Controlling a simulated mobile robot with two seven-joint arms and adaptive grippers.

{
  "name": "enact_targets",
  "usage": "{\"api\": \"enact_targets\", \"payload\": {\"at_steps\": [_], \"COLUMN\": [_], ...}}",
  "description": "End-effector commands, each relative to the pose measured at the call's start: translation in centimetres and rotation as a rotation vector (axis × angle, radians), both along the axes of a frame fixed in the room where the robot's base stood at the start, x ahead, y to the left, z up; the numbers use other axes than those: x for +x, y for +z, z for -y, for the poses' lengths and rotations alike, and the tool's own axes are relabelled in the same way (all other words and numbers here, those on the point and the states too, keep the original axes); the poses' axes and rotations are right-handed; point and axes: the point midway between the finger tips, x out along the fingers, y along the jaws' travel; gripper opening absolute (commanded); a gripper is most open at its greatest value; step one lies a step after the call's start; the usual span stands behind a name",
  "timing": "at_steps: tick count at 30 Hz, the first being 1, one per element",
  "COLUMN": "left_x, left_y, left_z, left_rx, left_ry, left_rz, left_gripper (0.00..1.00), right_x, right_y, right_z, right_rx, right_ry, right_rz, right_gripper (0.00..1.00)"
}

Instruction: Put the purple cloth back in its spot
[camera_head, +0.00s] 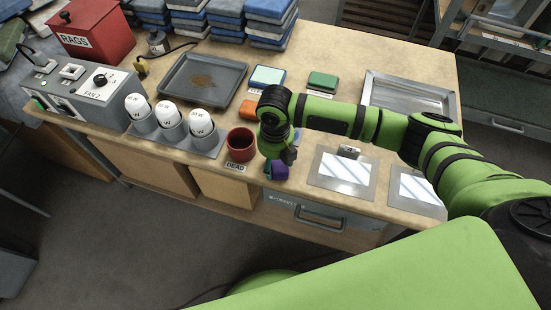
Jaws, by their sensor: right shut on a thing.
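The purple cloth (276,171) is a small folded-looking bundle at the front edge of the wooden bench, just right of the dark red cup. My right arm reaches in from the right over the bench. My right gripper (287,157) points down and is shut on the purple cloth. The wrist hides part of the cloth and the fingertips, and I cannot tell whether the cloth touches the bench. My left gripper is not in view.
The red cup (241,145) with a DEAD label stands close left of the gripper. A holder (178,139) with white bulbs is further left. A dark tray (203,83), orange (260,109), pale blue (268,76) and green (322,81) pads lie behind. Glossy panels (343,174) lie right.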

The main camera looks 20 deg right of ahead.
Motion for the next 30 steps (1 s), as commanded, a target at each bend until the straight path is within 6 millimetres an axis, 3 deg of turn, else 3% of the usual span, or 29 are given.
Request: {"api": "enact_targets", "payload": {"at_steps": [5, 6, 7, 20, 23, 30], "left_x": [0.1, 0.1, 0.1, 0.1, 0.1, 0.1], "left_y": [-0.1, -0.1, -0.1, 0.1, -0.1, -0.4], "left_z": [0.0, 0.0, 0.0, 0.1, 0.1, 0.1], "left_rx": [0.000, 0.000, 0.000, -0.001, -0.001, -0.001], "left_ry": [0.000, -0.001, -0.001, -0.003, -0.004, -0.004], "left_rz": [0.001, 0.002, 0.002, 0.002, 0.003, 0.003], "left_gripper": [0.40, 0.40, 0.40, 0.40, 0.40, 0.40], "right_x": [0.0, 0.0, 0.0, 0.0, 0.1, 0.2], "right_y": [-0.4, -0.3, -0.3, 0.2, 1.3, 6.4], "right_z": [0.0, 0.0, 0.0, 0.0, 0.0, 0.0], "right_rx": [-0.001, 0.000, -0.001, 0.001, 0.001, 0.002], "right_ry": [-0.001, -0.001, -0.001, -0.001, -0.002, 0.000], "right_rz": [-0.001, 0.000, -0.001, 0.001, 0.001, 0.005], "right_gripper": [0.32, 0.75, 0.86, 0.86, 0.86, 0.86]}}
